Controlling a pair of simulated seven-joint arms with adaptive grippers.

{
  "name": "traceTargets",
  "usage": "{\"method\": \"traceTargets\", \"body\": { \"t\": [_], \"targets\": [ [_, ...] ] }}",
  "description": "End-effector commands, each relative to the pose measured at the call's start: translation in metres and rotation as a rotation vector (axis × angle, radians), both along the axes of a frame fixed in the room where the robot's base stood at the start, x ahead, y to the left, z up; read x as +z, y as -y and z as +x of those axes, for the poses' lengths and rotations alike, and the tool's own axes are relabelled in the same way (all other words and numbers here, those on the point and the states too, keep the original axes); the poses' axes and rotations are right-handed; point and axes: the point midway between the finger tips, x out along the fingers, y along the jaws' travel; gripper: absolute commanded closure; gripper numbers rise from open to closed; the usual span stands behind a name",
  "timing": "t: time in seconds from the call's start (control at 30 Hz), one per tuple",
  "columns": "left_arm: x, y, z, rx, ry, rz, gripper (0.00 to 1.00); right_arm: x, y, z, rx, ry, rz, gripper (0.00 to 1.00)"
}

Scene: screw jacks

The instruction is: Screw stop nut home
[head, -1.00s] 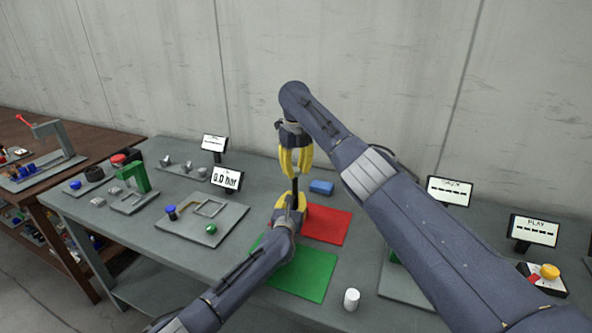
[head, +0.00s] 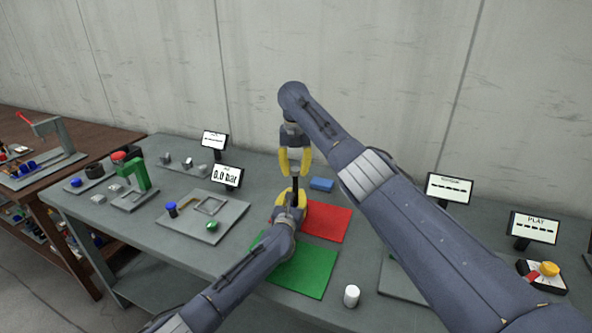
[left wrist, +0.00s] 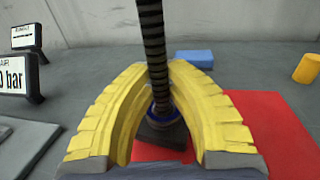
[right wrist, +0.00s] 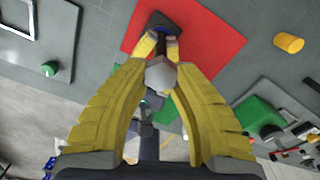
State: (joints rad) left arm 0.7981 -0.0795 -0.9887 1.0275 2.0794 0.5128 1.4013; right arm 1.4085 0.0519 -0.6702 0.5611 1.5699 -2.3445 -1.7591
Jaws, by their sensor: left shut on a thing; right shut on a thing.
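A dark threaded rod (left wrist: 153,45) stands upright on the dark base (left wrist: 163,140) of the screw jack, with a blue ring at its foot. The rod also shows in the head view (head: 294,188). The base rests on the red mat (left wrist: 266,128). My left gripper (head: 291,197) is low, its yellow fingers around the lower part of the jack and shut on it. My right gripper (head: 295,160) is above, pointing down, shut on a grey hexagonal piece (right wrist: 161,74), apparently the stop nut, at the rod's top. Its thread is hidden.
A green mat (head: 305,270) lies in front of the red one. A blue block (head: 321,184) lies behind, and a white cylinder (head: 351,296) stands at the front right. Fixtures and small screens stand to the left and right of the grippers.

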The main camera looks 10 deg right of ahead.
Motion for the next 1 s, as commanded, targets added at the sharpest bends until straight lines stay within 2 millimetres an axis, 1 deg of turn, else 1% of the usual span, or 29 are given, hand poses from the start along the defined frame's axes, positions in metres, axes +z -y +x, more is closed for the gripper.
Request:
{"method": "traceTargets", "body": {
  "t": [0.1, 0.43, 1.0],
  "targets": [
    [-0.0016, -0.0012, 0.0001, 0.002, -0.002, 0.001, 1.00, 0.0004, -0.0018, 0.0005, -0.191, 0.001, 0.002, 0.97],
    [-0.0016, -0.0010, 0.0000, 0.001, -0.002, 0.001, 1.00, 0.0005, -0.0042, 0.0028, -0.750, 0.000, 0.002, 0.97],
    [-0.0016, -0.0007, -0.0001, 0.001, -0.002, 0.001, 1.00, 0.0002, -0.0028, 0.0088, -1.766, 0.001, 0.000, 0.97]
  ]
}}
